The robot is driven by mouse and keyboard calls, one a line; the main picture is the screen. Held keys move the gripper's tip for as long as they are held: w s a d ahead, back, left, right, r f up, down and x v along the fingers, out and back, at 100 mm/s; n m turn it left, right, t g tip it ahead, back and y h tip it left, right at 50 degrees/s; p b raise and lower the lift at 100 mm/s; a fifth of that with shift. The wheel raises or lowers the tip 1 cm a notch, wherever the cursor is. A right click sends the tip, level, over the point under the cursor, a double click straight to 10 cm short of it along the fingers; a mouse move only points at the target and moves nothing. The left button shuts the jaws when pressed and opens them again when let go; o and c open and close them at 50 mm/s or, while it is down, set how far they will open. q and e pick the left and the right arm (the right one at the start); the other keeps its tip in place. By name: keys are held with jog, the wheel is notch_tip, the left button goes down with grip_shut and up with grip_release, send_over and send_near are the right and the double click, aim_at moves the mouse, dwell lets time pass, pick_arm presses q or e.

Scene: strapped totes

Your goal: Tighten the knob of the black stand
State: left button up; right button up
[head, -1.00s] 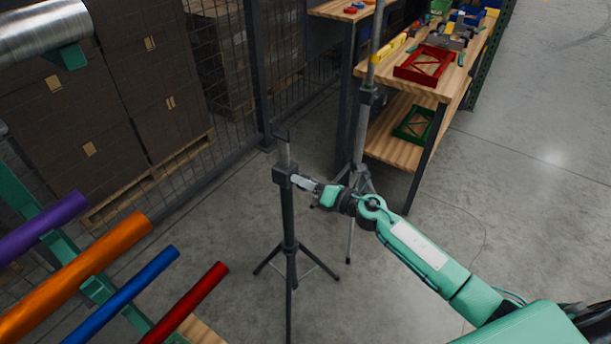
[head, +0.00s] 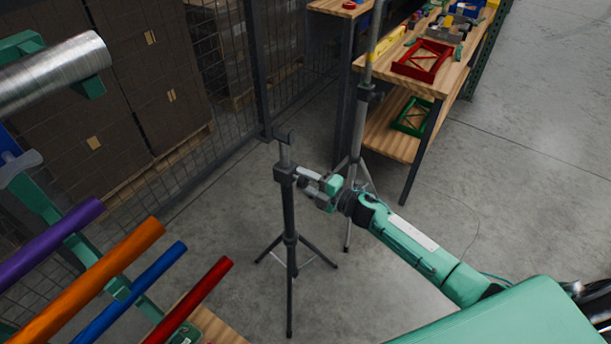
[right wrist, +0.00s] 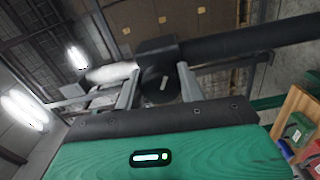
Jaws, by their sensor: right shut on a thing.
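The black stand (head: 289,215) stands upright on tripod legs in the middle of the head view, with a grey inner pole above its dark collar. My right gripper (head: 299,174) reaches it from the right at the collar. In the right wrist view the stand (right wrist: 245,42) runs across the top. Its round black knob (right wrist: 160,84) with a pale mark sits between the two fingers of my right gripper (right wrist: 158,88), which is shut on it. In the head view the gripper hides the knob. My left gripper is not in view.
A second, taller stand (head: 358,130) is just behind and right of the black one. A wooden workbench (head: 385,63) with a red tray (head: 423,60) is beyond. Coloured tubes (head: 195,300) on a rack fill the lower left. A mesh fence (head: 228,100) runs behind. Floor at right is clear.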

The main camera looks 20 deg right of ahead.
jog(key=m+p, duration=0.2)
jog(key=m, duration=0.3)
jog(key=shift+m+p, duration=0.3)
jog(key=shift+p, duration=0.05)
jog(key=shift+m+p, duration=0.45)
jog(key=shift+m, duration=0.75)
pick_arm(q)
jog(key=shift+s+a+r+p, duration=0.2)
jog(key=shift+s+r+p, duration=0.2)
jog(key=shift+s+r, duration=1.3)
pick_arm(e)
jog(key=shift+f+m, duration=0.2)
jog(key=shift+m, duration=0.9)
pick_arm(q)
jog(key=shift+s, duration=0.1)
pick_arm(e)
jog(key=o, duration=1)
jog(key=shift+s, duration=0.1)
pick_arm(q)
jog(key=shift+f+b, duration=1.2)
pick_arm(e)
jog(key=shift+v, duration=6.85)
